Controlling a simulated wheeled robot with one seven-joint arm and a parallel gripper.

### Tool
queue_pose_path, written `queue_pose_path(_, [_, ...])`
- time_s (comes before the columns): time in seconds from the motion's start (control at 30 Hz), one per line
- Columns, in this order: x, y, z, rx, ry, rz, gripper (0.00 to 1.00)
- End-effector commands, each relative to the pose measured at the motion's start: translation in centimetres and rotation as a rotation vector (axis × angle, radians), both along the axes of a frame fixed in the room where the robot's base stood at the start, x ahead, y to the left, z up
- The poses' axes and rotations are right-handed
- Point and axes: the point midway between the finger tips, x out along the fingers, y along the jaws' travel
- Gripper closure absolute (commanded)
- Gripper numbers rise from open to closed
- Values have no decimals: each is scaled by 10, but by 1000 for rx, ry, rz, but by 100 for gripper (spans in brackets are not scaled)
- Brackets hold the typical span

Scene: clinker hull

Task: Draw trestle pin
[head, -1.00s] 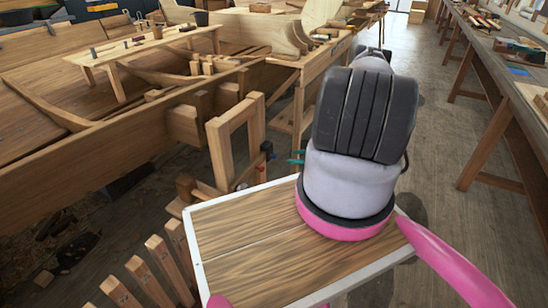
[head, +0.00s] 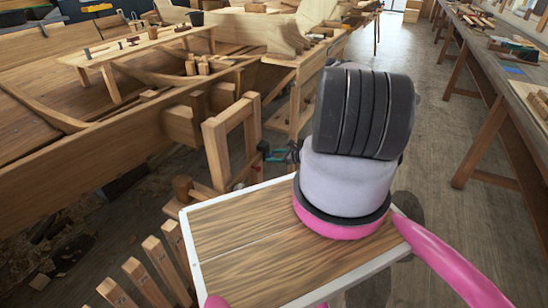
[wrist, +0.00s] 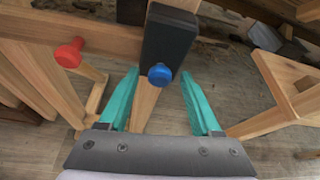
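A blue round-headed pin (wrist: 160,74) sits in a dark block (wrist: 168,38) on a wooden upright in the wrist view. A red pin (wrist: 69,53) is set in a timber to its left. My gripper (wrist: 159,85) is open, its two teal fingers apart, one each side of the blue pin's line in the picture. Nothing is between the fingers that I can see them touch. In the head view my gripper (head: 273,155) is at the dark block (head: 263,149) on the wooden trestle frame (head: 214,150).
The clinker hull (head: 80,150) fills the left, with a small plank bench (head: 140,47) on it. A long workbench (head: 505,100) with tools runs along the right. Open floor (head: 430,150) lies between. Slanted timbers (wrist: 290,100) stand right of my gripper in the wrist view.

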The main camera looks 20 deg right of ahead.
Motion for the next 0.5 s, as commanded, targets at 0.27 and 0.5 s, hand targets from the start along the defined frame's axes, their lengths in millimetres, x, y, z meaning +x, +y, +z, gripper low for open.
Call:
queue_pose_path(0.27, [0, 0, 0, 0, 0, 0, 100])
queue_pose_path(0.5, [0, 0, 0, 0, 0, 0, 100])
